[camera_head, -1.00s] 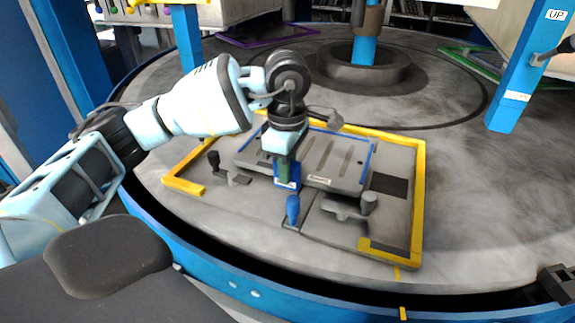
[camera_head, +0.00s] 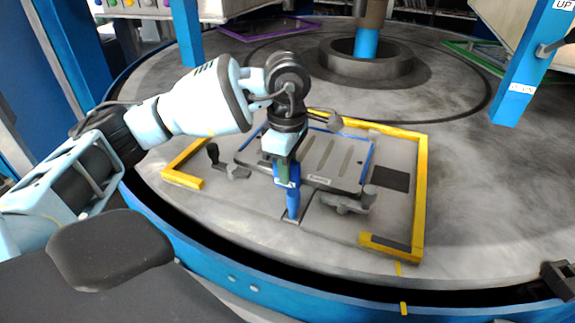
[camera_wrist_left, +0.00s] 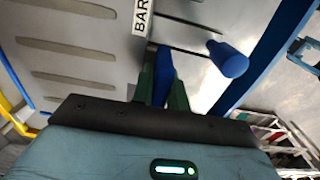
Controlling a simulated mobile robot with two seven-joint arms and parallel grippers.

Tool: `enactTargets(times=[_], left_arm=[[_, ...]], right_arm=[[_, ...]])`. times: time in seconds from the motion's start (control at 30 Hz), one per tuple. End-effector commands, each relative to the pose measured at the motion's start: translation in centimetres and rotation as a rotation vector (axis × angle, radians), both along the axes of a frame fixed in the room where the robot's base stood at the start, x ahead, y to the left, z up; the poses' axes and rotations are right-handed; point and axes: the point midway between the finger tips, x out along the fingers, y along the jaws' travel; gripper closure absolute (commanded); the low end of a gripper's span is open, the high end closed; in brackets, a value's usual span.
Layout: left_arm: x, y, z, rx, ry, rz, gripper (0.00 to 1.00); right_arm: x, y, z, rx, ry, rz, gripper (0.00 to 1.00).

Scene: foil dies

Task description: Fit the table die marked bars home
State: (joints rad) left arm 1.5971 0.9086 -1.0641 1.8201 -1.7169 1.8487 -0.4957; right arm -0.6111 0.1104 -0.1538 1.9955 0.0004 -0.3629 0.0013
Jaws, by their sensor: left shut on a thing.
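The die (camera_head: 336,165) is a grey slotted plate with blue edging, lying inside a yellow frame (camera_head: 420,195) on the round grey table. In the left wrist view the slotted plate (camera_wrist_left: 72,72) fills the upper left, with a white label (camera_wrist_left: 141,17) reading "BAR", cut off. My left gripper (camera_head: 286,178) is shut on the blue handle (camera_wrist_left: 163,76) at the die's front edge. A separate blue knob (camera_head: 292,204) stands just in front of the die; it also shows in the left wrist view (camera_wrist_left: 229,59). The die's far left part is partly hidden by my arm.
Dark clamps stand at the left (camera_head: 214,155) and right front (camera_head: 352,200) of the die. A dark square patch (camera_head: 389,180) lies to its right. A column with a round base (camera_head: 365,62) stands behind, and blue posts (camera_head: 520,85) rise at the sides. Open table lies right of the frame.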

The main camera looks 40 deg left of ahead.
Motion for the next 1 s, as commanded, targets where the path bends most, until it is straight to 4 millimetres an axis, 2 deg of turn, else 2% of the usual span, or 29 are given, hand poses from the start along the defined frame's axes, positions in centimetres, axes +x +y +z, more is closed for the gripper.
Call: enactTargets(times=[0.23, 0.27, 0.4, 0.47, 0.77, 0.87, 1.0], left_arm=[[0.1, 0.0, -0.2, -0.001, -0.008, 0.001, 1.0], [0.1, 0.0, -0.2, -0.001, -0.008, 0.001, 0.83], [0.1, 0.0, -0.2, -0.001, -0.006, 0.001, 0.65], [0.1, 0.0, -0.3, -0.001, -0.005, 0.0, 0.59], [-0.1, 0.0, -0.6, 0.0, 0.003, 0.0, 0.59], [0.0, 0.0, 0.3, -0.001, 0.0, -0.001, 0.59], [0.0, -0.1, 2.6, -0.001, -0.004, -0.001, 0.59]], right_arm=[[0.1, 0.0, -0.2, 0.0, 0.0, 0.0, 0.64], [0.1, 0.0, -0.2, 0.0, -0.001, 0.0, 0.64], [0.5, 0.0, -0.1, 0.0, -0.008, 0.0, 0.64], [0.6, 0.0, -0.1, 0.0, -0.009, 0.0, 0.64], [0.7, 0.0, 0.0, 0.0, -0.011, 0.0, 0.64], [0.7, 0.0, 0.0, 0.0, -0.013, 0.001, 0.64], [0.7, 0.0, 0.0, 0.0, -0.012, 0.001, 0.64]])
